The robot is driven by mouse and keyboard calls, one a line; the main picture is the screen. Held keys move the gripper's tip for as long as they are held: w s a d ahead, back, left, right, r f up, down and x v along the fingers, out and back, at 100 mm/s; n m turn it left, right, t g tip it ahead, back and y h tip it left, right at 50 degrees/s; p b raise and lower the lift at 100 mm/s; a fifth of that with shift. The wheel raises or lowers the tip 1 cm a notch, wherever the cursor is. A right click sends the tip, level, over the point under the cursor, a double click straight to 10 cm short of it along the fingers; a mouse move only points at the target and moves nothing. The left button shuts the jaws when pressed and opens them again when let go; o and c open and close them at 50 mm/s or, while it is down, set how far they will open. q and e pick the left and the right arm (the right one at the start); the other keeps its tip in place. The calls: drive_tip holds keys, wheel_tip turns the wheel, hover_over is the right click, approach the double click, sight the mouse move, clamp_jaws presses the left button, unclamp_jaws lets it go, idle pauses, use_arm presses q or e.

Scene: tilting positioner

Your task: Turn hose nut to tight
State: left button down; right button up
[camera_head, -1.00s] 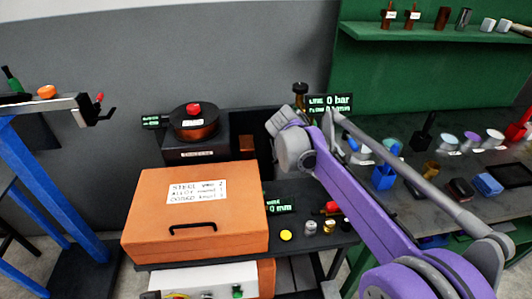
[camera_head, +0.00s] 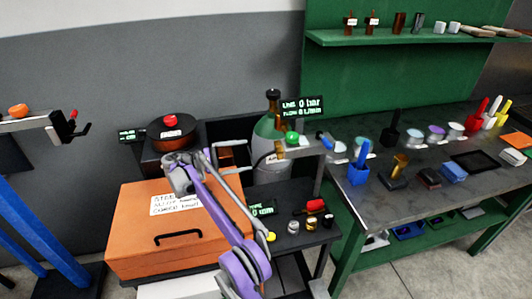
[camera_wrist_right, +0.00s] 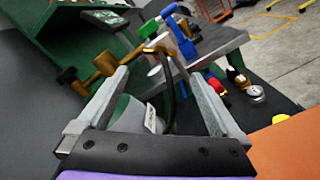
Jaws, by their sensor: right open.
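A green-shouldered gas bottle (camera_head: 268,126) stands behind the black bench, with a fitting with a green knob (camera_head: 292,137) beside it. In the right wrist view, brass fittings (camera_wrist_right: 105,62) stretch beyond the fingers, and a dark curved hose (camera_wrist_right: 170,90) hangs from a brass end (camera_wrist_right: 155,48). I cannot tell for certain which brass part is the hose nut. My right gripper (camera_head: 250,156) is open, just left of the bottle; the wrist view shows its spread fingers (camera_wrist_right: 157,78) with the bottle between and beyond them. Nothing is gripped. My left gripper is not in view.
An orange case (camera_head: 135,225) and a dark round pot with a red knob (camera_head: 172,130) are at the left. A small display (camera_head: 302,107) reads 0 bar. A workbench with tools and a blue holder (camera_head: 358,174) extends right.

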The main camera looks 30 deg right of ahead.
sight(276, 151)
drive_tip(key=b+x, duration=0.4)
drive_tip(key=x, duration=0.5)
drive_tip(key=shift+s+d+f, duration=0.15)
drive_tip(key=shift+d, duration=0.1)
drive_tip(key=shift+d+b, duration=0.3)
drive_tip(key=shift+d, duration=0.3)
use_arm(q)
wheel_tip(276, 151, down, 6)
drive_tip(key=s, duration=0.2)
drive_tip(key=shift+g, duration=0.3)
use_arm(e)
drive_tip(key=shift+s, duration=0.1)
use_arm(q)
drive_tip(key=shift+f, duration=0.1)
use_arm(e)
drive_tip(key=c, duration=1.1)
